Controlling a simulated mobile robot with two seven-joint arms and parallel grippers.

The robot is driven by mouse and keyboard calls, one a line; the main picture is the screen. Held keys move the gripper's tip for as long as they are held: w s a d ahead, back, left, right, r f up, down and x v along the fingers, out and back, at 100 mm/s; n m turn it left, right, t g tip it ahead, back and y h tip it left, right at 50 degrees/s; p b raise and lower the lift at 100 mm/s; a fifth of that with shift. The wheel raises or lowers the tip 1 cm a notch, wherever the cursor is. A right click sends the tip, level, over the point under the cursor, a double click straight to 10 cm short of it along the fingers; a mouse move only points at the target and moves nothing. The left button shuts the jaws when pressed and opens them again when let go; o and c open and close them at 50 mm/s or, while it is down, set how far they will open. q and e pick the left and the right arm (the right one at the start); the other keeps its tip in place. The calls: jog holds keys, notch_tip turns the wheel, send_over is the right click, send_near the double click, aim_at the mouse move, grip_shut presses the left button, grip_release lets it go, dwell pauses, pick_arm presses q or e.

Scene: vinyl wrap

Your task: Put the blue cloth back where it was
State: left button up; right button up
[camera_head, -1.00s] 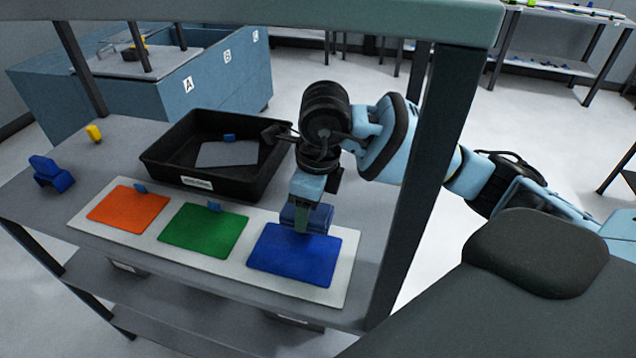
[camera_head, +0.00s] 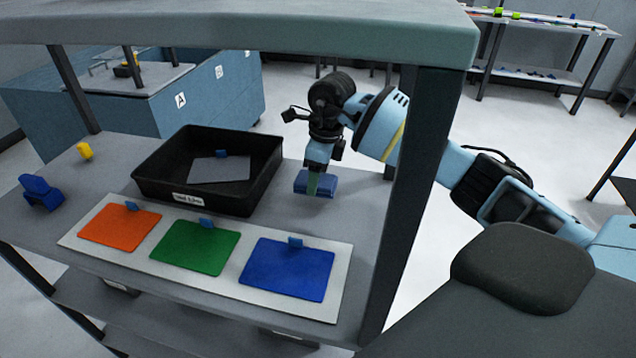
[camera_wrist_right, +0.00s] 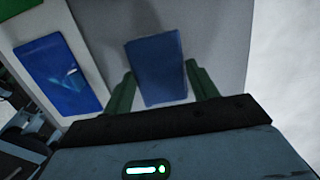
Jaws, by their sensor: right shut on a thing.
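The blue cloth (camera_head: 315,184) looks like a small folded dark-blue pad. My right gripper (camera_head: 316,180) is shut on it and holds it over the grey table, right of the black bin and behind the blue sheet. In the right wrist view the cloth (camera_wrist_right: 157,68) sits between the green fingers of my right gripper (camera_wrist_right: 160,73). Whether its underside touches the table, I cannot tell. My left gripper is not in view.
A white board (camera_head: 238,283) bears an orange sheet (camera_head: 120,228), a green sheet (camera_head: 194,248) and a blue sheet (camera_head: 286,270). A black bin (camera_head: 163,186) stands behind it. A blue holder (camera_head: 41,194) and yellow piece (camera_head: 85,151) are left. A dark shelf post (camera_head: 425,170) stands right.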

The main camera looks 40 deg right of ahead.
aim_at(326, 178)
jog(key=shift+w+d, duration=0.2)
jog(key=shift+w+d+f, duration=0.1)
jog(key=shift+d+f, duration=0.05)
jog(key=shift+f, duration=1.6)
jog(key=shift+f, duration=0.15)
jog(key=o, duration=0.9)
jog(key=r, duration=0.4)
jog(key=s+r, duration=0.1)
jog(key=r, duration=0.3)
jog(key=d+r, duration=0.1)
jog(key=r, duration=0.3)
jog(key=shift+s+d+r, duration=0.1)
jog(key=shift+s, duration=0.1)
